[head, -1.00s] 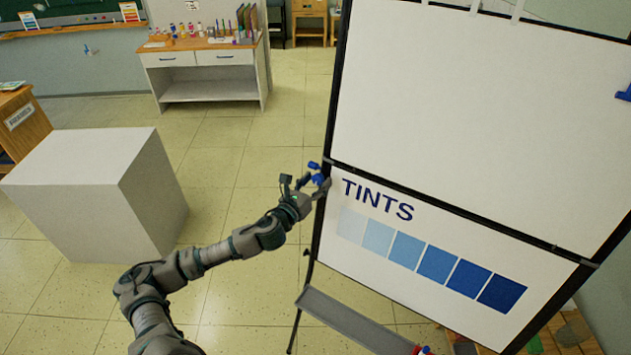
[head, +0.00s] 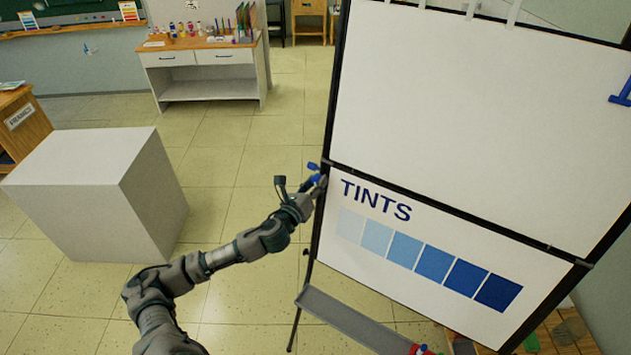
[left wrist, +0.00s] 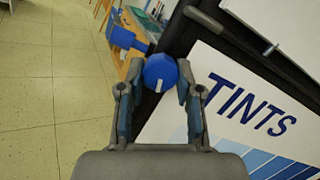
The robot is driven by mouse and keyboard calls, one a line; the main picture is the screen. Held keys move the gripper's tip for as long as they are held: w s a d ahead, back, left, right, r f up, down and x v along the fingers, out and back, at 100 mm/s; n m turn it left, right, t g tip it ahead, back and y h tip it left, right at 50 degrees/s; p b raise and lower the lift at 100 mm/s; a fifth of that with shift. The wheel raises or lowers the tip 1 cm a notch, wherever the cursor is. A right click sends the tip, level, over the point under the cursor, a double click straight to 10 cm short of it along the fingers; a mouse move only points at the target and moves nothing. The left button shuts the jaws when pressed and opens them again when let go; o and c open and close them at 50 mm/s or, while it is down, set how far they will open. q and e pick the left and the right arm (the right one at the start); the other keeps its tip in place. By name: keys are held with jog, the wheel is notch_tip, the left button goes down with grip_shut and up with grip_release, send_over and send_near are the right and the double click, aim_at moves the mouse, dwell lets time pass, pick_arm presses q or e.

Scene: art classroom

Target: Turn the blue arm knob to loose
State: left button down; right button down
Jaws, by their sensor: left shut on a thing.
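The blue knob (left wrist: 160,72), round with a white line on its face, sits between the two fingers of my left gripper (left wrist: 157,90) in the left wrist view. The fingers are shut on its sides. The white line points down, tilted slightly to the left. In the head view my left gripper (head: 318,184) is at the left edge of the easel board (head: 470,120), beside the crossbar. The knob is small there and partly hidden by the fingers. My right gripper is not in view.
A blue piece (left wrist: 124,38) shows just beyond the knob. The lower panel carries a TINTS chart (head: 420,245). A ledge (head: 350,318) runs below it. A white block (head: 95,185) stands left of my arm, with open floor between.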

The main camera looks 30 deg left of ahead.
pick_arm(q)
jog(key=n+p, duration=0.1)
jog(key=n, duration=0.2)
jog(key=n+y+p, duration=0.1)
jog(key=n+p, duration=0.1)
jog(key=n, duration=0.1)
jog(key=shift+r+n+g+y, duration=0.2)
jog(key=shift+n+g+y, duration=0.1)
jog(key=shift+g, duration=0.1)
jog(key=n+p, duration=0.1)
jog(key=n, duration=0.3)
jog(key=shift+d+g, duration=0.1)
jog(key=shift+g, duration=0.2)
jog(key=n+g, duration=0.1)
jog(key=n, duration=0.5)
jog(key=shift+d+y+p, duration=0.1)
jog(key=shift+y+p, duration=0.2)
jog(key=shift+y, duration=0.1)
jog(key=n+g, duration=0.1)
jog(key=n, duration=0.3)
jog(key=shift+n+h, duration=0.4)
jog(key=shift+n, duration=0.3)
jog(key=shift+f, duration=0.2)
jog(key=c, duration=0.8)
grip_release()
jog(key=shift+o, duration=0.2)
jog(key=shift+a+r, duration=0.15)
jog(key=shift+a, duration=0.05)
